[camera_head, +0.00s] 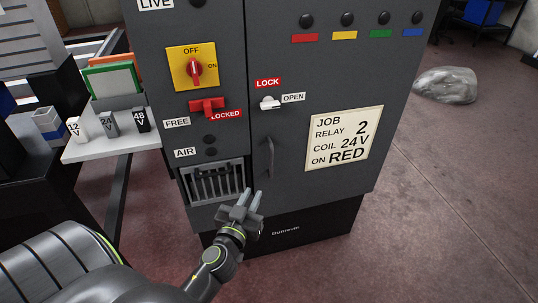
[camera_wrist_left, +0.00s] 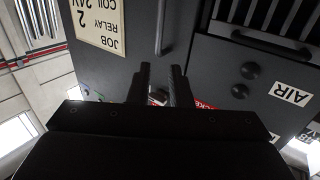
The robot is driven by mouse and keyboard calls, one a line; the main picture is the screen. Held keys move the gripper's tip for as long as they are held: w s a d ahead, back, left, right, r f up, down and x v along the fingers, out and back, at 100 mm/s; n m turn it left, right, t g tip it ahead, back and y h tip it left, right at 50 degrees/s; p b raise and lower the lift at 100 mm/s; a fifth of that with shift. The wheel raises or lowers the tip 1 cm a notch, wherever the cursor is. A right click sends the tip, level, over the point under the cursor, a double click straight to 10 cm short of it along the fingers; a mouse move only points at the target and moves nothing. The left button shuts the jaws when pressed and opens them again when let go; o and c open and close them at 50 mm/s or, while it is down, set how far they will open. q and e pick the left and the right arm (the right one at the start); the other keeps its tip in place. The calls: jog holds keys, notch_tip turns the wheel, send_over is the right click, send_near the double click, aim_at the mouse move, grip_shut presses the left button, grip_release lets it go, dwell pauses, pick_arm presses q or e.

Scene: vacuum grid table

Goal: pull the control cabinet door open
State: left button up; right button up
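The grey control cabinet door (camera_head: 305,190) forms the right part of the cabinet front and looks flush with it. Its upright bar handle (camera_head: 270,157) is on the door's left side; the handle also shows in the left wrist view (camera_wrist_left: 160,28). A white latch knob (camera_head: 268,103) sits beside the OPEN label, below the red LOCK label. My left gripper (camera_head: 249,198) is below the handle, in front of the cabinet's lower part, fingers apart and empty. In the left wrist view, its fingertips (camera_wrist_left: 160,75) point towards the cabinet front, apart from the handle. My right gripper is out of view.
A yellow switch plate (camera_head: 181,68) with a red knob at OFF and a red slide (camera_head: 207,106) by FREE and LOCKED are left of the door. A vent grille (camera_head: 213,184) is close to my gripper. A shelf (camera_head: 110,148) holds relays. Floor at right is open, with a grey rock-like lump (camera_head: 446,85).

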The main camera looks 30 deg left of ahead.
aim_at(271, 158)
pick_arm(q)
jog(key=p+x, duration=0.1)
jog(key=x, duration=1.6)
jog(key=shift+w+d+p, duration=0.1)
jog(key=shift+w+p, duration=0.05)
jog(key=shift+p, duration=0.2)
grip_shut()
